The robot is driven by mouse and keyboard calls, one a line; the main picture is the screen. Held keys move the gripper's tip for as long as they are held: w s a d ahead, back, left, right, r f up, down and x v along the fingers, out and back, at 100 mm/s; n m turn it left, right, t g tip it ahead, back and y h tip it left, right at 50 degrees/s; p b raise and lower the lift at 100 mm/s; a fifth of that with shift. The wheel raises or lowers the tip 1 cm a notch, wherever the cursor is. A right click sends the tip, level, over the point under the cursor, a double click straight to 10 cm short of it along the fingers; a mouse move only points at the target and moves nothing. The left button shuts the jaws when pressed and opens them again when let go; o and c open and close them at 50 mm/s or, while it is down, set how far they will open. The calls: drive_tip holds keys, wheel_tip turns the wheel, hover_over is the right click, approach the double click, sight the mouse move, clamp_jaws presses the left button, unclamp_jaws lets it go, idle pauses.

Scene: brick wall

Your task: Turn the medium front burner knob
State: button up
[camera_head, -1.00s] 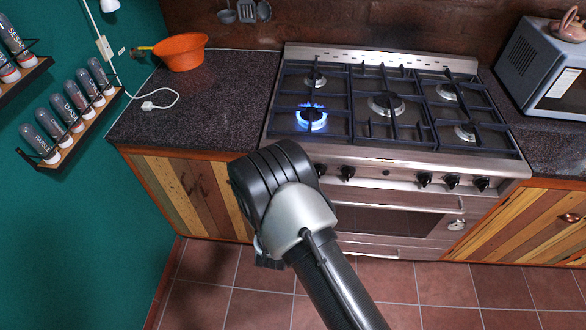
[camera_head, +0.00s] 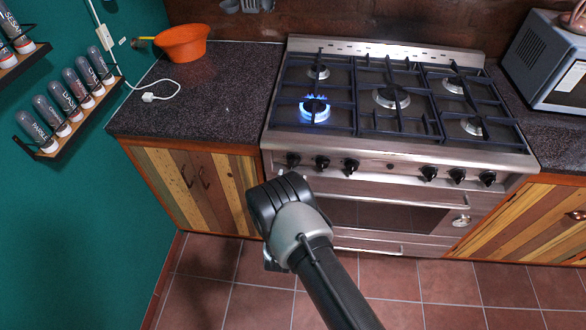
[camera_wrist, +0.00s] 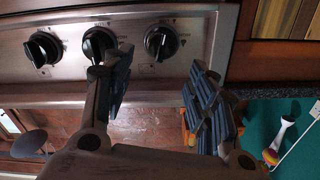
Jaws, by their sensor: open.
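The stove (camera_head: 400,150) has a row of black knobs along its steel front panel. In the head view the left group holds a far-left knob (camera_head: 292,160), a second knob (camera_head: 322,163) and a third knob (camera_head: 351,166). In the wrist view three knobs show: left (camera_wrist: 42,48), middle (camera_wrist: 98,43) and right (camera_wrist: 160,42). My gripper (camera_wrist: 160,62) is open and empty, its fingers apart below the panel. The right knob appears between the fingertips; the left finger partly overlaps the middle knob. No contact is visible. In the head view my wrist hides the fingers.
The front-left burner (camera_head: 314,110) burns with a blue flame. Black grates cover the cooktop. An oven handle (camera_head: 380,201) runs below the knobs. Wooden cabinets (camera_head: 195,190) flank the stove. An orange bowl (camera_head: 182,44) and a white cable (camera_head: 160,90) lie on the left counter.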

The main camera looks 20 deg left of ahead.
sight(293, 164)
drive_tip(key=b+x, duration=0.1)
drive_tip(key=x, duration=0.6)
drive_tip(key=shift+b, duration=0.3)
drive_tip(key=shift+c, duration=0.5)
drive_tip(key=c, duration=0.9)
